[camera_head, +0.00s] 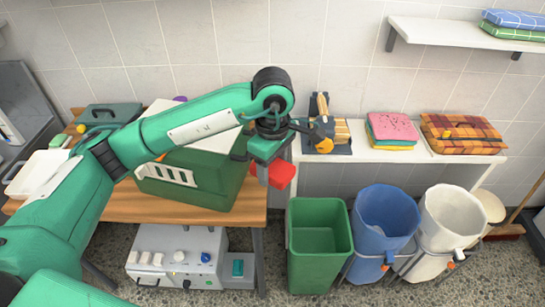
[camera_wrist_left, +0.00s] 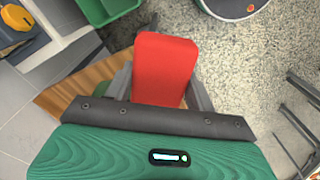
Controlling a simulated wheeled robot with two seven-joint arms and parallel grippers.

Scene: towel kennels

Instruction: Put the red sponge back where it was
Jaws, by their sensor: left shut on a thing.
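My left gripper (camera_head: 272,172) is shut on the red sponge (camera_head: 283,175). It holds the sponge in the air, just right of the green carrier with a slotted side (camera_head: 205,180) and above the gap between the wooden table and the green bin. In the left wrist view the red sponge (camera_wrist_left: 165,65) stands out between the two grey fingers, with its far end clear. Part of the sponge is hidden behind the gripper in the head view. My right gripper is in neither view.
The wooden table (camera_head: 240,217) ends near the gripper. Green (camera_head: 319,245), blue (camera_head: 385,220) and white (camera_head: 450,220) bins stand right of it.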

